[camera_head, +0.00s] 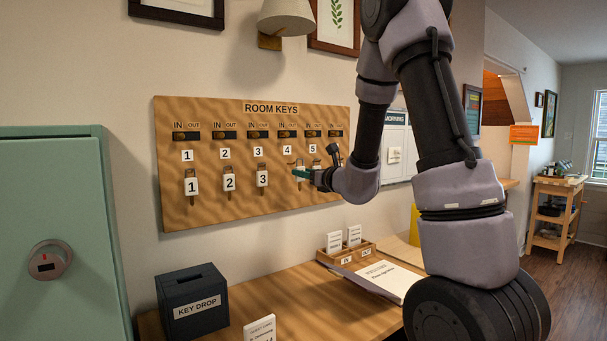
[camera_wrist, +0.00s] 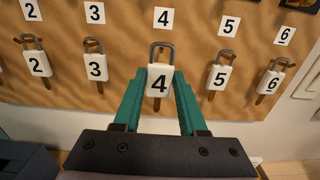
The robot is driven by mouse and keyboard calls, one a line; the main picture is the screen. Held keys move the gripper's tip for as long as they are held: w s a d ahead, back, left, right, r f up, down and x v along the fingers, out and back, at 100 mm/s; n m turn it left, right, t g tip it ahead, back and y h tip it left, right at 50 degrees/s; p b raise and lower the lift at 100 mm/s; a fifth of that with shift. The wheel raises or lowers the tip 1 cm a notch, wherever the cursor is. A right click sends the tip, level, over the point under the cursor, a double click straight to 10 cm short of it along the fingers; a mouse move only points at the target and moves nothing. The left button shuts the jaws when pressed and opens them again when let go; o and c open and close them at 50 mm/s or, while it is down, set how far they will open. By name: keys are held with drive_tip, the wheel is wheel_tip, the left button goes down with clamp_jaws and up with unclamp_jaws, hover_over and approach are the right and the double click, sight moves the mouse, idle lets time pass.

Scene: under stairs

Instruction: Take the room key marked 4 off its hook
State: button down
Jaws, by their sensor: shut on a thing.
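The room key marked 4 (camera_wrist: 158,83) is a white tag with a grey loop at its top. In the wrist view it sits below the board's 4 label, and its loop looks to be at the hook. My gripper (camera_wrist: 159,88) has its green fingers shut on the two sides of this tag. In the head view my gripper (camera_head: 303,174) is at the board from the right and hides most of the key. I cannot tell whether the loop still bears on the hook.
The wooden key board (camera_head: 235,205) also carries keys 1 (camera_head: 191,186), 2 (camera_head: 229,182) and 3 (camera_head: 262,177). Keys 5 (camera_wrist: 219,77) and 6 (camera_wrist: 271,82) hang to the right. Below are a dark key drop box (camera_head: 192,297) and a wooden desk (camera_head: 290,300). A green safe (camera_head: 60,200) stands left.

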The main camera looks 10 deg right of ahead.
drive_tip(key=v, duration=0.6)
idle(0.4)
